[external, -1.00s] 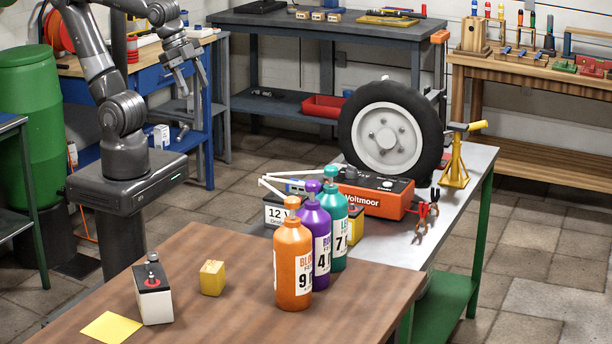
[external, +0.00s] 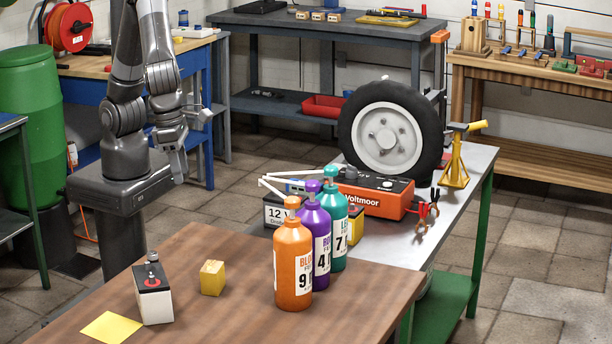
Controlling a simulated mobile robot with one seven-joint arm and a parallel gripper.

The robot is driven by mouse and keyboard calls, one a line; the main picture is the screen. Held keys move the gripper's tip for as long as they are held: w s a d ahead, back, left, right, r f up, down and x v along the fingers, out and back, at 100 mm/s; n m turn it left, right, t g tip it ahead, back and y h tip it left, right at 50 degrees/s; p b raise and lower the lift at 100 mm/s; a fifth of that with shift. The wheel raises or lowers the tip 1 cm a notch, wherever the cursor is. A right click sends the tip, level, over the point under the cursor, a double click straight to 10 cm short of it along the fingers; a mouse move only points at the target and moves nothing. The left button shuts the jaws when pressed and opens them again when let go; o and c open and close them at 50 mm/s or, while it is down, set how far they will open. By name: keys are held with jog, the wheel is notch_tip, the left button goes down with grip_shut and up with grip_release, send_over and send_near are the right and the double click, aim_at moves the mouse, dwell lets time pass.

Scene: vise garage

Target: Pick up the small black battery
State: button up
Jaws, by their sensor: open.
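A small battery (external: 153,292) with a white body and a black top stands upright on the brown table at the lower left. A red ring and a grey knob-like piece sit on its top. A larger battery marked 12 V (external: 276,212), white with a dark top, stands behind the bottles and is partly hidden. My gripper (external: 190,150) is open and empty, in the air above and behind the brown table, up and to the right of the small battery and well apart from it.
A yellow block (external: 212,278) and a yellow sheet (external: 111,327) lie near the small battery. Orange (external: 293,262), purple (external: 316,235) and teal (external: 334,225) bottles stand to the right. An orange Voltmoor unit (external: 372,196) and a wheel (external: 388,135) are behind them. The table's front middle is clear.

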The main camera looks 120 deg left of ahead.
aim_at(152, 252)
jog(key=d+f+m, duration=0.2)
jog(key=d+m, duration=0.1)
jog(key=d, duration=0.1)
jog(key=d+f+m+g, duration=0.1)
jog(key=d+f+m, duration=0.2)
jog(key=s+d+f+m, duration=0.1)
jog(key=d+f+m, duration=0.1)
jog(key=d, duration=0.2)
jog(key=shift+d+f+m+g+h, duration=0.15)
jog(key=shift+d+m+g+h, duration=0.15)
jog(key=shift+d+m+h, duration=0.1)
notch_tip(152, 252, down, 11)
jog(key=shift+s+a+r, duration=0.1)
jog(key=shift+c, duration=0.2)
grip_shut()
jog(key=shift+r, duration=0.1)
